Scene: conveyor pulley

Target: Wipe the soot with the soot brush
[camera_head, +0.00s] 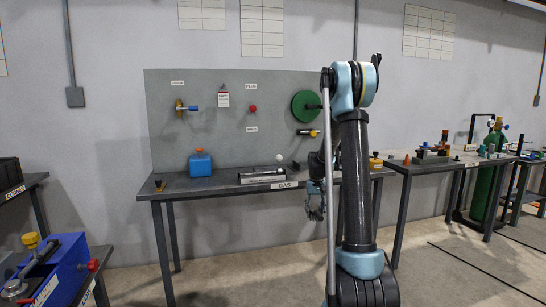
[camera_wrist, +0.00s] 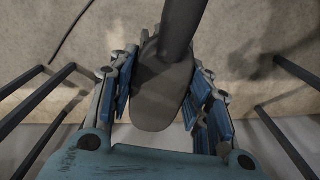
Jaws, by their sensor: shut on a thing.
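My gripper (camera_wrist: 165,100) is shut on a dark grey tool (camera_wrist: 158,95) with a flat rounded part between the blue-padded fingers. Its thick round shaft runs up out of the wrist view. This may be the soot brush, but no bristles show. In the head view my gripper (camera_head: 316,205) hangs at the front right of the workbench (camera_head: 215,188), partly behind my arm; the tool is hard to make out there. I cannot make out any soot for certain in either view. A metal cylinder (camera_head: 262,176) lies on the workbench.
A grey panel (camera_head: 220,130) behind the bench carries a green handwheel (camera_head: 307,105) and a brass-and-blue valve (camera_head: 186,107). A blue container (camera_head: 200,164) stands on the bench. A blue box (camera_head: 62,265) is at lower left. A green gas cylinder (camera_head: 487,185) stands right. Floor before the bench is clear.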

